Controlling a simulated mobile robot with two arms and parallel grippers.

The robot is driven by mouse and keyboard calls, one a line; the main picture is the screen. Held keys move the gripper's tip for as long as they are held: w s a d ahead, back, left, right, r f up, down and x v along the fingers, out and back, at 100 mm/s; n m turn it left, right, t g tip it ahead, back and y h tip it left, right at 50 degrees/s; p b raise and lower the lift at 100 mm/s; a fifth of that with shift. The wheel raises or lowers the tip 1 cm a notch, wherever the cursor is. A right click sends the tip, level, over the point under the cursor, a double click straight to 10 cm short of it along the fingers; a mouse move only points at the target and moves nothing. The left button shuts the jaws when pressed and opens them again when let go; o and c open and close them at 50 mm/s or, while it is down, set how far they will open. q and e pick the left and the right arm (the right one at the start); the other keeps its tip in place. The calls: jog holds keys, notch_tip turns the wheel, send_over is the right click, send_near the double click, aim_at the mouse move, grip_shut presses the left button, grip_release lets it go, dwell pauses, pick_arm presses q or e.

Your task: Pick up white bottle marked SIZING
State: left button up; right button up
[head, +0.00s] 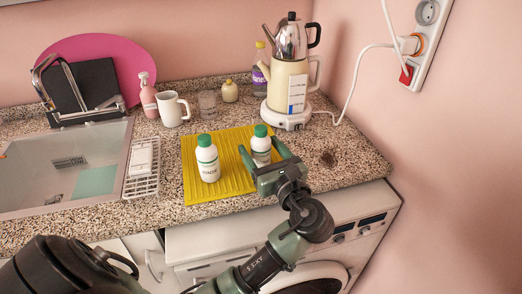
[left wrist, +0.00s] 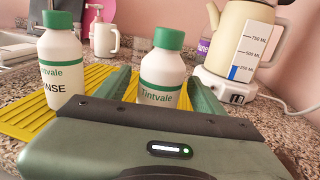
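Two white bottles with green caps stand upright on the yellow ribbed mat (head: 231,185). The left one (head: 208,160) has a label ending in "NSE" in the left wrist view (left wrist: 58,68). The right one (head: 262,146) shows "Tintvale" in the left wrist view (left wrist: 162,75); its lower label is hidden behind my gripper body, so I cannot read SIZING. My left gripper (head: 259,150) is open, its green fingers on either side of the right bottle. Whether they touch it I cannot tell. My right gripper is not in view.
Behind the mat are a white mug (head: 171,110), a glass (head: 207,104), a pink pump bottle (head: 148,97) and a cream kettle (head: 289,87) on a white base. A sink (head: 40,160) and white rack (head: 142,168) lie left. Speckled counter is free at right.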

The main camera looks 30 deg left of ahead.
pick_arm(q)
grip_shut()
